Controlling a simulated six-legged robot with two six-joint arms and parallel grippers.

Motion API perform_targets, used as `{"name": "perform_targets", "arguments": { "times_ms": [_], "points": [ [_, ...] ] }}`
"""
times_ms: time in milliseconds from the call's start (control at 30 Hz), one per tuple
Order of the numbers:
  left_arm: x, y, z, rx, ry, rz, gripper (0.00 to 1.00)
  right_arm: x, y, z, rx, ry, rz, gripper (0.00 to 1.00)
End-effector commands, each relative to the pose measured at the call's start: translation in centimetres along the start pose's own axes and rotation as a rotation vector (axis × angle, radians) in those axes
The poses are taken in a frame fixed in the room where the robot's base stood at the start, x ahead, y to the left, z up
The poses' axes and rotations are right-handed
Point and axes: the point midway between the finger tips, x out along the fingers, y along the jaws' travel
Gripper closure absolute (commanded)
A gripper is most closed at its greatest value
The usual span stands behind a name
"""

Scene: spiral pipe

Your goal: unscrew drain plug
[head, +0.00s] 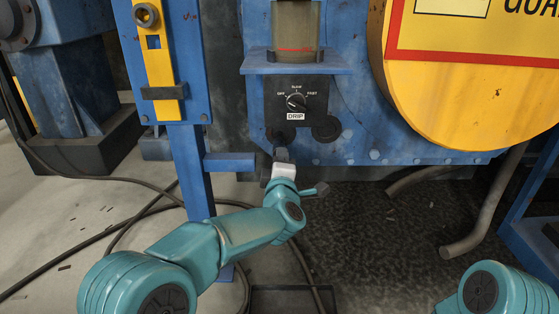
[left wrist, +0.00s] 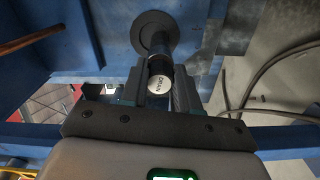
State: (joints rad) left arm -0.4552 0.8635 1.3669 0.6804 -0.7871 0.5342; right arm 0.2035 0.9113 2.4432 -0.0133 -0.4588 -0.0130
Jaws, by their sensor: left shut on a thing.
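In the left wrist view the drain plug (left wrist: 159,85) is a dark cylinder with a pale round end marked "DRAIN". It sits at the end of a short dark pipe that comes from a round flange (left wrist: 153,33) under the blue machine. My left gripper (left wrist: 158,88) is shut on the plug, one finger on each side. In the head view my left gripper (head: 281,156) is just below the panel marked "DRIP" (head: 296,101), and the plug cannot be made out there. My right arm shows at the lower right, but its gripper is out of view.
A dark shallow tray (head: 290,300) lies on the floor below. Cables (head: 130,220) run across the floor at the left. A blue post (head: 190,170) stands left of my left gripper. A bent grey pipe (head: 487,215) hangs at the right. The wet-looking floor between is open.

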Motion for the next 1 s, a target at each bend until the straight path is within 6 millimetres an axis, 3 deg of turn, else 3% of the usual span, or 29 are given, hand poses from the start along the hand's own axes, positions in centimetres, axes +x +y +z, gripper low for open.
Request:
{"name": "perform_targets", "arguments": {
  "times_ms": [33,600,900,933,967,1000],
  "points": [
    [0.17,0.34,-0.78,-0.092,0.018,0.005,1.0,-0.12,-0.04,0.0,0.0,-0.001,0.0,0.41],
    [0.07,0.66,-0.55,-1.146,0.01,0.012,1.0,-0.13,-0.04,0.02,0.0,-0.001,0.0,0.41],
    [0.03,0.7,-0.38,-1.22,0.006,0.011,1.0,-0.13,-0.04,0.03,0.0,-0.001,0.0,0.41],
    [0.02,0.7,-0.36,-1.219,0.006,0.011,0.67,-0.12,-0.04,0.03,0.0,-0.001,0.0,0.41],
    [0.02,0.7,-0.34,-1.219,0.006,0.01,0.57,-0.12,-0.04,0.03,0.0,-0.001,0.0,0.41],
    [0.01,0.67,-0.31,-1.218,0.005,0.009,0.55,-0.12,-0.04,0.03,0.0,-0.001,0.0,0.41]
  ]
}}
